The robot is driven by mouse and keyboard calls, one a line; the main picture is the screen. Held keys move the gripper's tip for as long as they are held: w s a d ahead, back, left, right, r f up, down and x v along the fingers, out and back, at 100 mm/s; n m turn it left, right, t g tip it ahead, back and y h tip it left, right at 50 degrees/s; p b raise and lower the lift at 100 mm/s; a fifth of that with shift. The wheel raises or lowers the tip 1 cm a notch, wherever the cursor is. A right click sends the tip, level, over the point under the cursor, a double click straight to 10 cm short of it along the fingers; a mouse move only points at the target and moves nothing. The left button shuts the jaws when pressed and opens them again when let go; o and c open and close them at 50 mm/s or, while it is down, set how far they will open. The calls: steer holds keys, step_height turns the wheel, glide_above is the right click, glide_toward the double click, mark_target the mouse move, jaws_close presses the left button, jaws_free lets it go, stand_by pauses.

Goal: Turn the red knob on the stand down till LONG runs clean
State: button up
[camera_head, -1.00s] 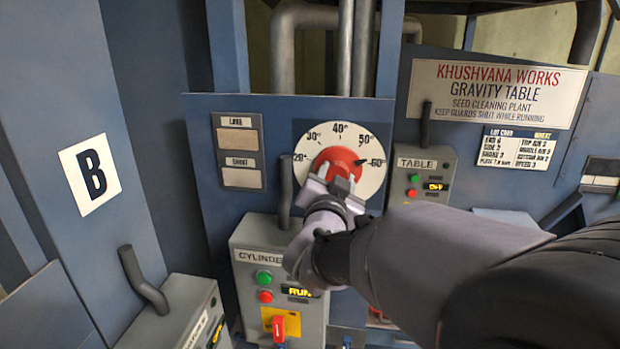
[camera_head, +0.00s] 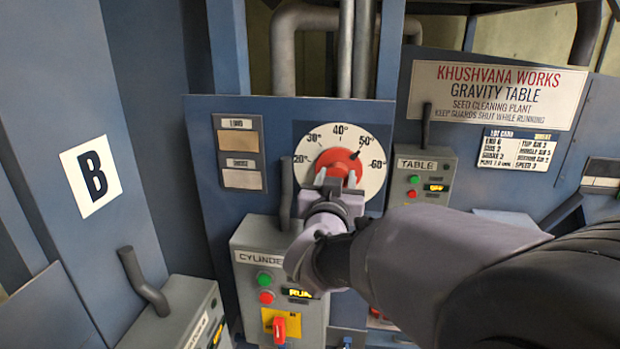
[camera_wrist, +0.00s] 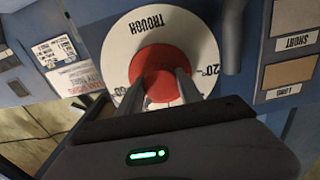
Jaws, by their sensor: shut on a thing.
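The red knob (camera_head: 338,160) sits at the middle of a white dial (camera_head: 372,188) marked from 20° to 60° on the blue stand. Its black pointer stands near 50°. My gripper (camera_head: 335,180) is shut on the knob from the front and hides its lower part. In the wrist view the two fingers (camera_wrist: 165,88) lie against the red knob (camera_wrist: 157,66), and the dial (camera_wrist: 190,28) shows the word TROUGH. Left of the dial are the LONG window (camera_head: 236,143), tan, and the SHORT window (camera_head: 242,179), paler. Single grains are too small to tell.
Below the dial is the grey CYLINDER box (camera_head: 250,285) with green and red buttons and a lit RUN display. A TABLE box (camera_head: 432,185) stands right of the dial. A bent grey handle (camera_head: 143,280) rises at lower left. Pipes (camera_head: 343,50) run above.

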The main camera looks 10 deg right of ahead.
steer(key=o, duration=1.4)
steer(key=shift+c, duration=0.2)
steer(key=b+v, duration=0.1)
steer(key=v, duration=1.6)
steer(key=shift+s, duration=0.25)
